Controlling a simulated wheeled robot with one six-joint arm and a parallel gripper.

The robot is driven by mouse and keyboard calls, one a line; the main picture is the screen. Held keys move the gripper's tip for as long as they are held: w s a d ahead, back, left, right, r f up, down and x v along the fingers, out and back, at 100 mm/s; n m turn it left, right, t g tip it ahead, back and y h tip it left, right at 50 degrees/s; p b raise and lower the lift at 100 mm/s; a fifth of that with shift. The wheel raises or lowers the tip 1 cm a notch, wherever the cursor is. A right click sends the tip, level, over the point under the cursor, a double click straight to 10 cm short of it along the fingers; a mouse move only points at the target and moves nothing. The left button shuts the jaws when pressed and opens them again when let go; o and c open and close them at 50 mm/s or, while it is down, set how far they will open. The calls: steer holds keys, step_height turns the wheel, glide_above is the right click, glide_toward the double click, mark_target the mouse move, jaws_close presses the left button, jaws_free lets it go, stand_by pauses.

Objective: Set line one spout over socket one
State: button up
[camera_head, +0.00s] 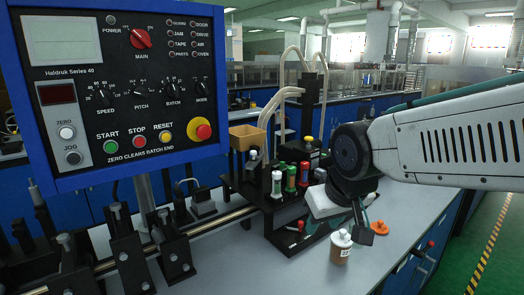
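Pale hoses (268,108) run down from a dark upright post (312,110) to a black rack (262,188) at the bench's middle. I cannot make out which hose is line one, nor its spout or socket one. My gripper (358,222) is low over the bench at right of the rack, pointing down. Its fingers are dark and partly hidden by its own pale body, so I cannot see whether they hold anything. A small jar (340,248) with a white top and brown contents stands just below and left of it.
Green-capped and red-capped vials (291,178) stand in the rack. An orange part (378,228) lies on the bench right of my gripper. A blue control panel (115,85) fills the upper left. Black clamps along a metal rail (225,218) cross the front left.

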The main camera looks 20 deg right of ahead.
steer(key=w+t, duration=0.5)
steer(key=w, duration=1.1)
steer(key=n+t+y, duration=0.2)
steer(key=t+y, duration=0.1)
steer(key=t, duration=0.5)
glide_toward(254, 152)
steer(key=w, duration=0.5)
steer(key=w+a, duration=0.1)
steer(key=w, duration=0.4)
steer(key=shift+w+a+r, duration=0.1)
steer(key=shift+w+a, duration=0.1)
steer(key=shift+w, duration=0.2)
jaws_close()
